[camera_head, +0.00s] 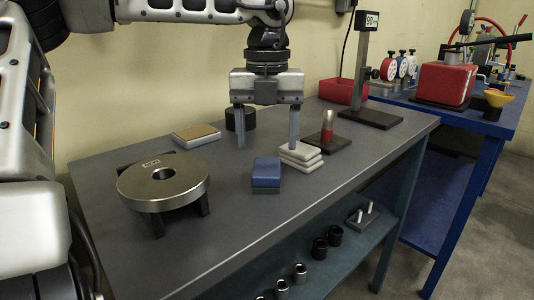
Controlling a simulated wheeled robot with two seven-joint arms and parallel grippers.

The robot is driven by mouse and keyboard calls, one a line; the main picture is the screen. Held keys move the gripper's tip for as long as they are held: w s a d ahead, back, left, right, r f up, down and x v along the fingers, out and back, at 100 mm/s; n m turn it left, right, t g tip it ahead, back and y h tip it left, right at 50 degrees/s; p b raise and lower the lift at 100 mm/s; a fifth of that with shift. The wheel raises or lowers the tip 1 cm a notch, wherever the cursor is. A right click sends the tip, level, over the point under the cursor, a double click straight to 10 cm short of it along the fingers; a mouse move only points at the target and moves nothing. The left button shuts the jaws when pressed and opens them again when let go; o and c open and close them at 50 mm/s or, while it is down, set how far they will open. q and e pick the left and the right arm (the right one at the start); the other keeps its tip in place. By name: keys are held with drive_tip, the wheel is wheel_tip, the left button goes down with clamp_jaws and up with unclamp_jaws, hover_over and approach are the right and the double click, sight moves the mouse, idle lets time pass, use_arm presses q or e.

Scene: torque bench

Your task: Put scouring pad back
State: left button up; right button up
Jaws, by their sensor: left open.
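A blue block-like pad (266,172), the likeliest scouring pad, lies on the grey bench top (250,215) near the middle. Just to its right and farther back is a small stack of white pads or folded cloths (300,155). A flat tan-topped piece with a pale edge (196,135) lies toward the back left. My left gripper (267,147) points down with its two fingers spread wide, behind and above the blue pad. Nothing shows between the fingers. The right fingertip overlaps the white stack in the picture; I cannot tell whether they touch. My right gripper is not visible.
A thick steel ring (164,182) sits on dark supports at the left. A dark round puck (240,118), a red-based pin (328,130) and a gauge stand (370,115) stand toward the back. Sockets (300,272) sit on the lower shelf. The bench front is clear.

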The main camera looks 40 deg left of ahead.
sight(267, 165)
use_arm(q)
wheel_tip(267, 165, up, 6)
drive_tip(key=shift+f+p, duration=0.1)
drive_tip(key=shift+p, duration=0.3)
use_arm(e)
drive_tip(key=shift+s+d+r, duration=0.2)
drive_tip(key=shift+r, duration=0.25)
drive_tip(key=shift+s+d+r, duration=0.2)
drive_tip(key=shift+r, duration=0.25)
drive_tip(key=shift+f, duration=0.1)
